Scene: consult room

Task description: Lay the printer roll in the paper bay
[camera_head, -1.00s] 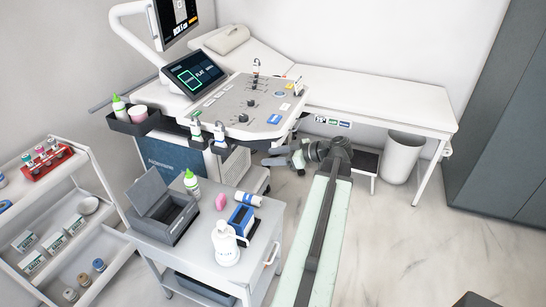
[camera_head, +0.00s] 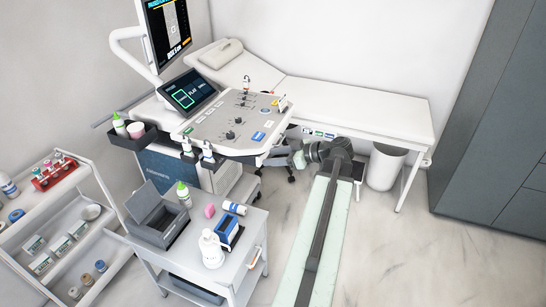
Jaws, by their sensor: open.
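The printer roll (camera_head: 234,208) appears to be the small white cylinder with a blue band lying on its side on top of the grey cart. A dark grey box with its lid raised (camera_head: 158,216) stands on the cart's left side and looks like the paper bay. Its inside is too small to make out. My gripper (camera_head: 300,159) is at the far end of my outstretched arm, beyond and to the right of the cart. It is open and apart from the roll, with nothing seen in it.
The ultrasound console (camera_head: 228,122) stands behind. Floor to the right is clear.

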